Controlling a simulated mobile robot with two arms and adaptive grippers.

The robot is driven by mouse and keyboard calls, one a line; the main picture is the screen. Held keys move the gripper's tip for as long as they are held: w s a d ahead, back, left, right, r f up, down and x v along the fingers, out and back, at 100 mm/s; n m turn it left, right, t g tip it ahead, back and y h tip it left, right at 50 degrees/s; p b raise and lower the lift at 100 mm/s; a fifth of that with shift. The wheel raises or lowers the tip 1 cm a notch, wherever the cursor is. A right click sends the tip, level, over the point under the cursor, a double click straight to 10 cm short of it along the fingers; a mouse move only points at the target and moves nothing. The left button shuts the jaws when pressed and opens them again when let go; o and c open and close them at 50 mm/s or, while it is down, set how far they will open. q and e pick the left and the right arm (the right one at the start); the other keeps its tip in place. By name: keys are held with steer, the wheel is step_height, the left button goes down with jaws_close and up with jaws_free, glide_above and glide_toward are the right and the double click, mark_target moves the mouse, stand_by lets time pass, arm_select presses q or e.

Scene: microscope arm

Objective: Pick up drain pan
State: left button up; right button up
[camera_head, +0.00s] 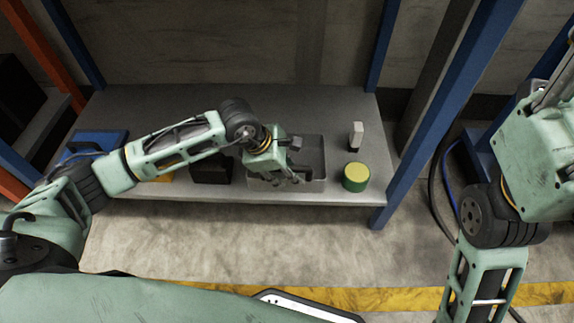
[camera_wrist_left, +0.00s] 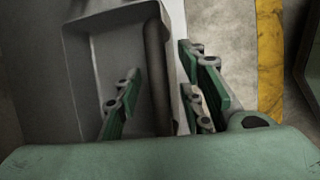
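The drain pan (camera_head: 313,152) is a grey rectangular open tray on the shelf, in the middle of the head view. It fills the left half of the wrist view (camera_wrist_left: 105,60). My left gripper (camera_head: 294,176) is at the pan's front wall. In the left wrist view the gripper (camera_wrist_left: 160,80) is open. One finger is over the inside of the pan and the others are outside, with the wall between them. A gap shows on both sides, and I cannot tell whether a finger touches. My right gripper is out of view; only its arm shows at the right.
A green can with a yellow top (camera_head: 356,177) and a small grey-white bottle (camera_head: 356,136) stand right of the pan. A black box (camera_head: 211,170) and a blue case (camera_head: 92,143) are to the left. Blue posts (camera_head: 440,110) bound the grey shelf (camera_head: 150,103).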

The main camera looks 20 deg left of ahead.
arm_select(q)
jaws_close()
steer(key=shift+w+r, duration=0.1)
steer(key=shift+r, duration=0.05)
stand_by(0.4)
